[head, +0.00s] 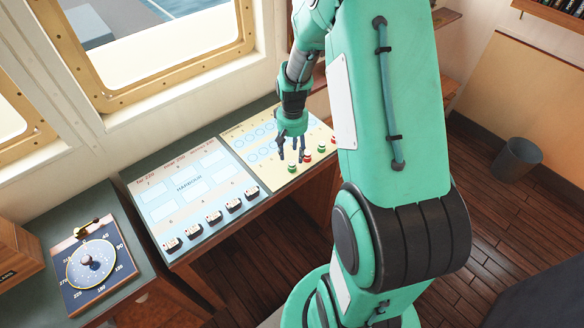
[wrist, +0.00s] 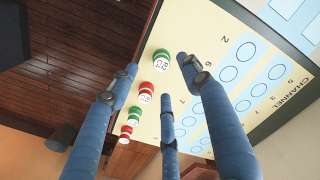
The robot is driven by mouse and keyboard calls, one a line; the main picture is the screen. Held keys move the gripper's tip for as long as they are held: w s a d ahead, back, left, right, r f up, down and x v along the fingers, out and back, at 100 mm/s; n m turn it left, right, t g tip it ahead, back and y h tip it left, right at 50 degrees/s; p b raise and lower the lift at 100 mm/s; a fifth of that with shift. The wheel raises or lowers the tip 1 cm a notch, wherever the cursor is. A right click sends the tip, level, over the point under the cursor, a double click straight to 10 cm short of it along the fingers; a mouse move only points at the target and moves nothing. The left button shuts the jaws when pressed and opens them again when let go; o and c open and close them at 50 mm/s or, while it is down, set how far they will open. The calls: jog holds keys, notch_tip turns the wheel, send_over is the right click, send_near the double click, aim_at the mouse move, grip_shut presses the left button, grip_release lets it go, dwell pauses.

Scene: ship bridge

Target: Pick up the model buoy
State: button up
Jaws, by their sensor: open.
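Several small model buoys, red or green with white labelled fronts, stand in a row on the cream channel board (head: 262,172). In the wrist view, a green buoy (wrist: 162,57) is the nearest to the fingertips, followed by a red buoy (wrist: 147,91), another green buoy (wrist: 135,113) and another red buoy (wrist: 126,132). In the head view, the first green buoy (head: 292,168) is at the board's front edge. My gripper (head: 292,156) is open and empty, pointing down just above the board. In the wrist view its blue fingers (wrist: 158,68) spread around the first green buoy; I cannot tell whether they touch it.
A light blue harbour board (head: 188,184) with several small dark-and-white blocks lies left of the channel board. Further left is a dial board (head: 113,268) with a brass piece (head: 87,229). The window wall stands behind the desk. A grey bin (head: 516,158) stands on the floor.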

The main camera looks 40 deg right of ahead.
aim_at(292, 163)
jog(key=shift+f, duration=1.15)
jog(key=shift+f, duration=0.1)
jog(key=shift+w+f+b, duration=0.15)
jog(key=shift+f+b, duration=0.25)
jog(key=shift+f, duration=2.1)
jog(key=c, duration=0.9)
